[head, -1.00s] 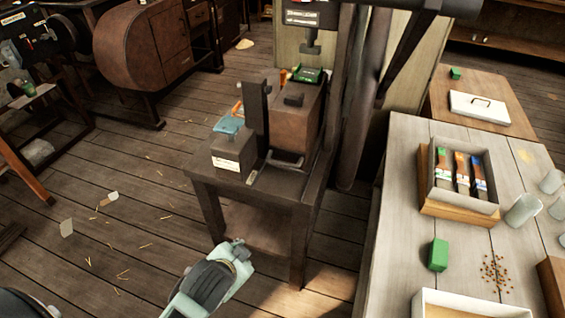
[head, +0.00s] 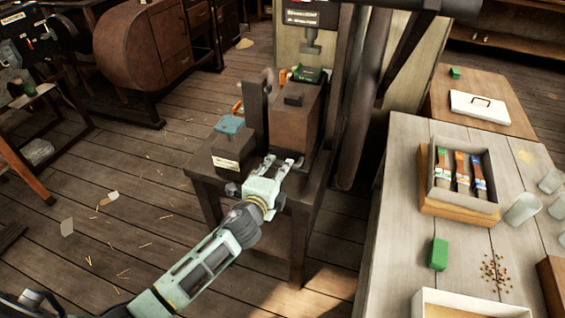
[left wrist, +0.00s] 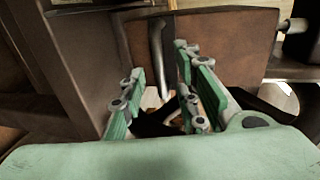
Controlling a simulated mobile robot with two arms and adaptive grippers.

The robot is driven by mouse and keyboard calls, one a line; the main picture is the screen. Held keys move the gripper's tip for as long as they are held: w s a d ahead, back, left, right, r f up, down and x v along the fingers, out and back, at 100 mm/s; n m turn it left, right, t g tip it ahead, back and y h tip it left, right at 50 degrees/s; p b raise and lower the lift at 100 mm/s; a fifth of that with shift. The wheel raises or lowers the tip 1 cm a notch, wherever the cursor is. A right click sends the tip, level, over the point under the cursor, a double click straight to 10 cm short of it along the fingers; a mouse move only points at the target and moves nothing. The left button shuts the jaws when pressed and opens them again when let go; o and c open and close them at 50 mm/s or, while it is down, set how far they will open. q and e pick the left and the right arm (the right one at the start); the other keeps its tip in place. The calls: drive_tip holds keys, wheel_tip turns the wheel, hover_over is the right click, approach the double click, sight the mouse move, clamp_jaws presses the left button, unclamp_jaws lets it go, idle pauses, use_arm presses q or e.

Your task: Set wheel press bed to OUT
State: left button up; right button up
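The press stands on a dark wooden stand (head: 205,174). A brown block (head: 297,118) is the part of the press nearest my left gripper (head: 280,162). In the head view this gripper is at the block's front, fingers spread and pointing at it. In the left wrist view the gripper (left wrist: 160,72) is open, with a grey upright handle (left wrist: 156,50) on the brown face showing between its fingers. I cannot tell whether the fingers touch the handle. In the head view the gripper hides the handle. My right gripper is not in view.
A dark box with a white label (head: 226,163) and a dark upright plate (head: 256,113) stand left of the block. A pale table (head: 400,190) at right holds a tray of coloured packets (head: 438,188) and a green block (head: 438,254). The floor at left is mostly clear.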

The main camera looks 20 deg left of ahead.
use_arm(q)
drive_tip(key=shift+x, duration=2.35)
drive_tip(key=shift+c, duration=0.2)
clamp_jaws()
